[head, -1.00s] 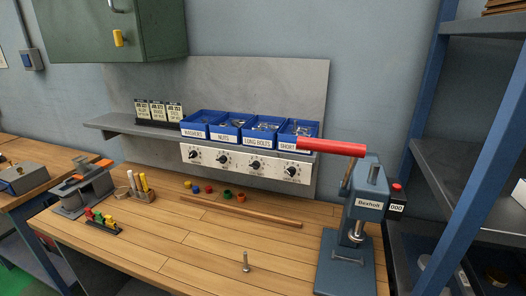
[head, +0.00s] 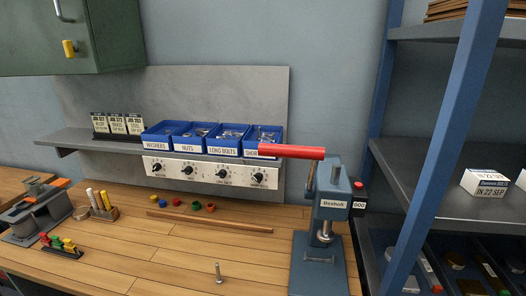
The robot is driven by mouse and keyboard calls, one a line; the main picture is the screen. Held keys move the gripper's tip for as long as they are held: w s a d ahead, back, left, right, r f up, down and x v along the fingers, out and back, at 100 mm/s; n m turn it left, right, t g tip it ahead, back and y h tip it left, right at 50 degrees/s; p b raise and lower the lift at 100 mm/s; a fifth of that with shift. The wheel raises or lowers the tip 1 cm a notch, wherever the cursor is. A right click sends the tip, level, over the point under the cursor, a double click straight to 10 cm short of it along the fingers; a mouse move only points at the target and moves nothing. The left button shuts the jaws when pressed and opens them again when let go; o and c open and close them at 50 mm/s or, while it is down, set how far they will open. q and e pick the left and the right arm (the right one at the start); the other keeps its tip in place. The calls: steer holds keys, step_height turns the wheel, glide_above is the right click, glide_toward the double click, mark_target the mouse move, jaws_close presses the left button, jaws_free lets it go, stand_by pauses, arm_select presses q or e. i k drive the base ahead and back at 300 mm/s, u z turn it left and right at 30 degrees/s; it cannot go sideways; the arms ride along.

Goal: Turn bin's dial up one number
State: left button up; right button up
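Several blue bins stand in a row on the grey wall shelf, labelled WASHERS (head: 157,136), NUTS (head: 192,138), LONG BOLTS (head: 228,140) and one starting SHOR (head: 265,136), whose label is partly hidden by a red lever handle. Under them is a white dial panel (head: 205,173) with several black dials, one below each bin: first dial (head: 157,168), second dial (head: 187,170), third dial (head: 222,174) and fourth dial (head: 257,178). The numbers around the dials are too small to read. Neither of my grippers shows.
A wooden strip (head: 210,221), coloured caps (head: 195,205) and an upright bolt (head: 218,272) are on the workbench (head: 150,255). Blue-framed shelving (head: 440,140) stands at the right.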

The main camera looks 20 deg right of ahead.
mark_target(258, 176)
steer(key=u, duration=1.5)
steer(key=k, duration=1.2)
steer(key=z, duration=1.6)
steer(key=i, duration=0.5)
